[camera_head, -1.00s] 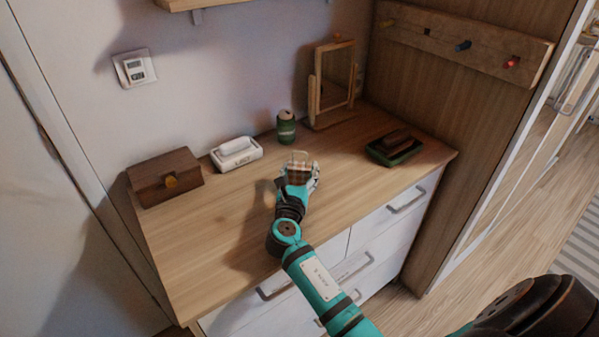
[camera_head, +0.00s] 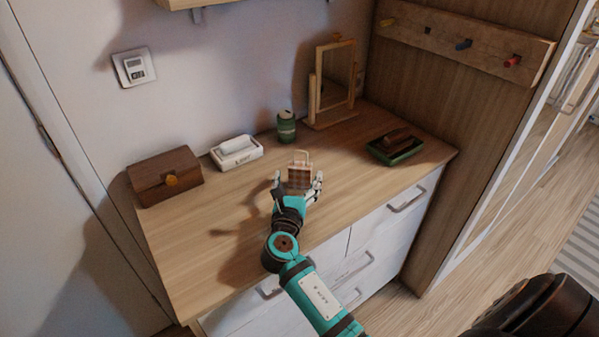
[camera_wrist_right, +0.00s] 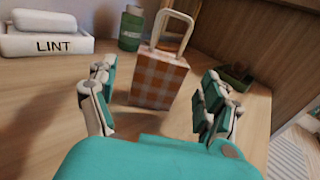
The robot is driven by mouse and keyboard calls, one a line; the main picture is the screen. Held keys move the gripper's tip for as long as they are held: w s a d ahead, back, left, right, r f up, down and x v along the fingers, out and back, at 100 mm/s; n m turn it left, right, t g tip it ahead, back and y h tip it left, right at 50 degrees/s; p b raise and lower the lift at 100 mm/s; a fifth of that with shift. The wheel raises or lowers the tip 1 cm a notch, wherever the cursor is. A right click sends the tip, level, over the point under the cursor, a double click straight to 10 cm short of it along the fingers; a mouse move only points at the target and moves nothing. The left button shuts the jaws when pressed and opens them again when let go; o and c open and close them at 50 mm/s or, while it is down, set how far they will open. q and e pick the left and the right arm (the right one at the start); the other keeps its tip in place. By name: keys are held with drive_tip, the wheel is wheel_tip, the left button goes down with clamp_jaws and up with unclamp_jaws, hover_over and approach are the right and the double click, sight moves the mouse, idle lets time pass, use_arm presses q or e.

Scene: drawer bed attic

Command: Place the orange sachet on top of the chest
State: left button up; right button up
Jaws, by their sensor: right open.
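The orange sachet (camera_head: 299,177) is a small orange-and-white checked bag with a pale loop handle. It stands upright on the dresser top; the right wrist view shows it clearly (camera_wrist_right: 160,80). My right gripper (camera_head: 298,184) is open and empty, with its fingers spread to the left and right of the sachet. In the right wrist view the gripper (camera_wrist_right: 158,105) shows gaps between both fingers and the bag. The chest (camera_head: 165,178), a brown wooden box with a gold clasp, sits closed at the dresser's left end, with a bare lid. My left gripper is not in view.
Between chest and sachet, a white LINT box (camera_head: 238,158) stands near the wall. A green canister (camera_head: 286,128) and a wood-framed mirror (camera_head: 312,100) stand behind. A green tray with a brush (camera_head: 396,149) lies right. The dresser top (camera_head: 200,240) is clear at front left.

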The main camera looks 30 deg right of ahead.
drive_tip(key=v, duration=0.8)
drive_tip(key=shift+s+a+b, duration=0.1)
drive_tip(key=shift+a+b, duration=0.05)
drive_tip(key=shift+b, duration=0.15)
